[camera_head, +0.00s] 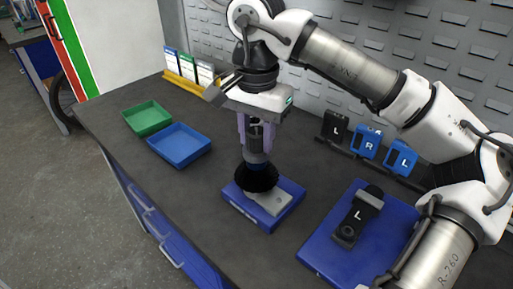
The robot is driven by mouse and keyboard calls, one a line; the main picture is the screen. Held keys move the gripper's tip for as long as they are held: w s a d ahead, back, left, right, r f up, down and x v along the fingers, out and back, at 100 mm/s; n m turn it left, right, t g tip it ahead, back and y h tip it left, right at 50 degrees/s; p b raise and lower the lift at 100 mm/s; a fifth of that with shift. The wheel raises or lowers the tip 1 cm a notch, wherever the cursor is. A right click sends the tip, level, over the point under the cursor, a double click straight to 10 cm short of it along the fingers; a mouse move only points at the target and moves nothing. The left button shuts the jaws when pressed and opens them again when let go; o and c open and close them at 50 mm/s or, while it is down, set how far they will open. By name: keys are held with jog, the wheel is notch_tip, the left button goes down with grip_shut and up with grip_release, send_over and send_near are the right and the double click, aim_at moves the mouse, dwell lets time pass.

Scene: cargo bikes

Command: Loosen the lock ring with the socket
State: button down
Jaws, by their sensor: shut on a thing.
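My gripper (256,132) points straight down over the workbench, its pale purple fingers shut on a dark, upright cylindrical tool that looks like the socket (257,155). The socket's lower end meets or hovers just above a black round disc-like part (256,179); I cannot tell whether they touch. The disc sits over the left-back part of a blue block fixture (247,213) with a grey metal plate (271,201) on top. The lock ring cannot be made out; the tool and disc may hide it.
A green tray (146,131) and a blue tray (204,151) lie at left. At right, a blue board (327,262) bears a black part marked L (357,217). Behind it stand several marked holders (364,142) by the pegboard. Dark bench surface is free around the fixture.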

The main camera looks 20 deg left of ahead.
jog(key=shift+f+b, duration=0.65)
jog(key=shift+f, duration=0.25)
dwell(0.4)
jog(key=c, duration=1.7)
grip_release()
grip_shut()
jog(key=shift+n, duration=0.8)
jog(key=shift+r+p, duration=0.9)
jog(key=shift+r, duration=0.2)
